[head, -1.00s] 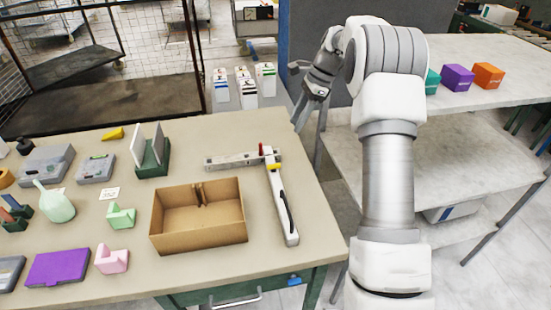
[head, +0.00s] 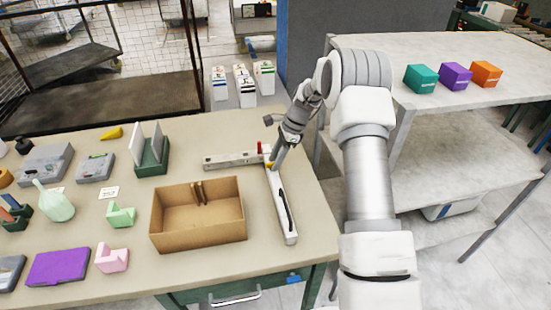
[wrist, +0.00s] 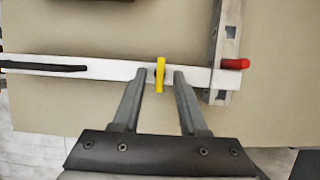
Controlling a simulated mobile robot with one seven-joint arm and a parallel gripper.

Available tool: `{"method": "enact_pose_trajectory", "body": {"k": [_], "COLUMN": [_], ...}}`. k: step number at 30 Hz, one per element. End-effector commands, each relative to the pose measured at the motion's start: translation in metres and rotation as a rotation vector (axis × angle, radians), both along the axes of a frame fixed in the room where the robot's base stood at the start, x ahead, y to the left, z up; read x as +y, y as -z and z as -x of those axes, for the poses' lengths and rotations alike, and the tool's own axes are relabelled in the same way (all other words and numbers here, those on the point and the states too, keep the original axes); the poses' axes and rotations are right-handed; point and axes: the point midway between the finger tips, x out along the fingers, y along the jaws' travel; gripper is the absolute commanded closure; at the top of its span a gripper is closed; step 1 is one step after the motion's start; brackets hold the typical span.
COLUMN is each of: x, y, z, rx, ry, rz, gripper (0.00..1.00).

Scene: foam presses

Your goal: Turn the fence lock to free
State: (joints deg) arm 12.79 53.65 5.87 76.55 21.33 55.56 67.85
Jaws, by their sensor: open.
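The fence (head: 283,205) is a long pale bar with a black strip, lying at the right side of the table. A metal rail (head: 232,160) meets it at its far end. In the wrist view the fence (wrist: 105,70) runs across the picture and the rail (wrist: 226,45) crosses it. A yellow lever (wrist: 159,75) sits across the fence, and a red knob (wrist: 235,64) sticks out at its end. The red knob (head: 261,147) also shows in the head view. My gripper (wrist: 160,77) is open, its fingers on either side of the yellow lever; whether they touch it cannot be told.
A cardboard box (head: 198,238) stands left of the fence. A dark green holder (head: 151,163) with white plates stands behind it. Green (head: 121,215) and pink (head: 111,257) blocks lie further left. A white shelf (head: 455,110) with three coloured boxes stands at the right.

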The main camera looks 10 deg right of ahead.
Motion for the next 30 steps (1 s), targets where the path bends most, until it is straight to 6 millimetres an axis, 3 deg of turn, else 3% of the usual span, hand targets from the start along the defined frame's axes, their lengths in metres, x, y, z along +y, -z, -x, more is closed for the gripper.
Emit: {"method": "enact_pose_trajectory", "body": {"k": [5,13,30], "x": [0.0004,0.0002,0.0003], "y": [0.0001,-0.0003,-0.0003], "z": [0.0000,0.0000,-0.0011], "rx": [0.000,0.000,-0.001], "ry": [0.000,0.000,-0.055], "rz": [0.000,0.000,-0.001], "gripper": [0.57,1.00,1.00]}}
